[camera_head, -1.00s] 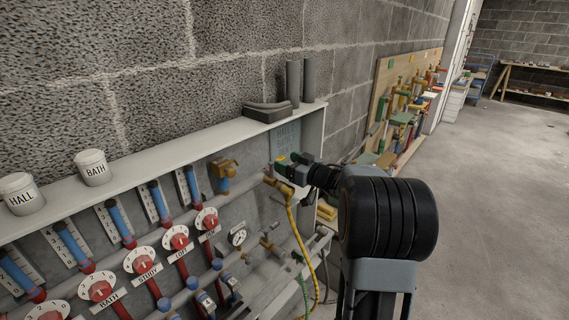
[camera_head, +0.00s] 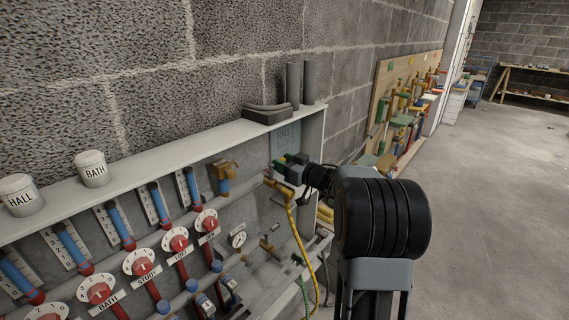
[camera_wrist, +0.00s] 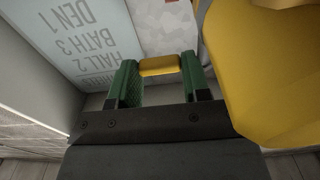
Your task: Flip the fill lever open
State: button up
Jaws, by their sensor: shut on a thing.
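The fill lever shows as a short yellow bar (camera_wrist: 160,65) in the wrist view. The green fingertips of my gripper (camera_wrist: 159,80) stand on either side of it and are shut on it. In the head view my gripper (camera_head: 288,165) is at the right end of the manifold, just above the brass fitting (camera_head: 274,182) where the yellow hose (camera_head: 293,225) hangs. The lever is hidden behind the fingers there, so its angle is hard to tell. The yellow hose fills the right side of the wrist view (camera_wrist: 255,75), close to the right finger.
The cabinet's top shelf (camera_head: 150,165) holds HALL and BATH pots (camera_head: 92,170) and dark pipe clips (camera_head: 268,113). A lettered plate (camera_wrist: 75,45) lies close to the left of my fingers. Red dials (camera_head: 142,265) line the manifold. Open floor (camera_head: 490,200) lies right.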

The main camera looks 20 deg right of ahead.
jog(key=shift+c, duration=0.5)
